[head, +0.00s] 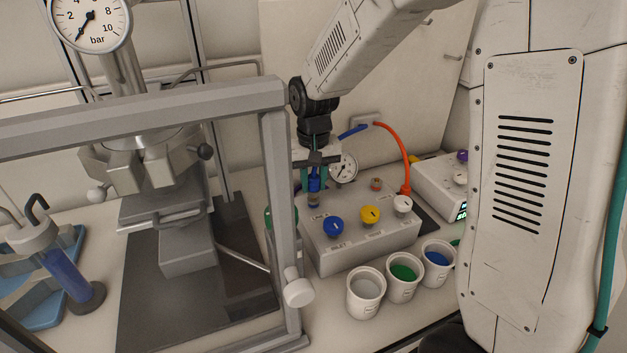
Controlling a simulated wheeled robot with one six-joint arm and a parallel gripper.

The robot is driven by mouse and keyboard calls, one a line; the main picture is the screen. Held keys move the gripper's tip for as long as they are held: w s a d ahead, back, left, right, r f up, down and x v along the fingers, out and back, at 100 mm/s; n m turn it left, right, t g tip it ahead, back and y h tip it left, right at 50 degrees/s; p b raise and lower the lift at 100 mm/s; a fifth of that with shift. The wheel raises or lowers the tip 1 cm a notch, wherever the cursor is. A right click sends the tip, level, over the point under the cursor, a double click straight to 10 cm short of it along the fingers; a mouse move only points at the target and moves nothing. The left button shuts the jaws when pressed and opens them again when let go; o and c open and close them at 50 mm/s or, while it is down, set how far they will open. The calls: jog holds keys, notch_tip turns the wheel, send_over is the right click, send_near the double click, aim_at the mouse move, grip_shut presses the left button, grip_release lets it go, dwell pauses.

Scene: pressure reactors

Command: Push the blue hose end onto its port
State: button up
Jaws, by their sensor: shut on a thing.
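My gripper (315,178) points down over the left back part of a grey valve box (345,245). It is shut on the blue hose end (314,184), which it holds upright. A brass-coloured port or fitting (313,200) shows directly below the hose end. I cannot tell whether the two touch or how far the end is on. The blue hose (353,130) shows behind the wrist, running to a wall plate; the gripper hides its middle.
An orange hose (408,155) runs to the box's right. A bare port (376,184) and a gauge (344,168) stand at its back. Cups (404,277) stand in front. A frame post (280,200) is close left.

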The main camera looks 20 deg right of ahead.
aim_at(314, 176)
jog(key=shift+f, duration=0.6)
jog(key=o, duration=1)
notch_tip(314, 176, up, 8)
jog(key=shift+f, duration=0.1)
dwell(0.3)
jog(key=shift+n+t, duration=0.7)
jog(key=s+d+r, duration=0.1)
jog(key=s+r, duration=0.1)
jog(key=s, duration=0.7)
jog(key=s+d+r, duration=0.1)
jog(key=s+r, duration=0.1)
jog(key=s, duration=0.7)
jog(key=s+d+r, duration=0.1)
jog(key=s+r, duration=0.2)
jog(key=s, duration=0.7)
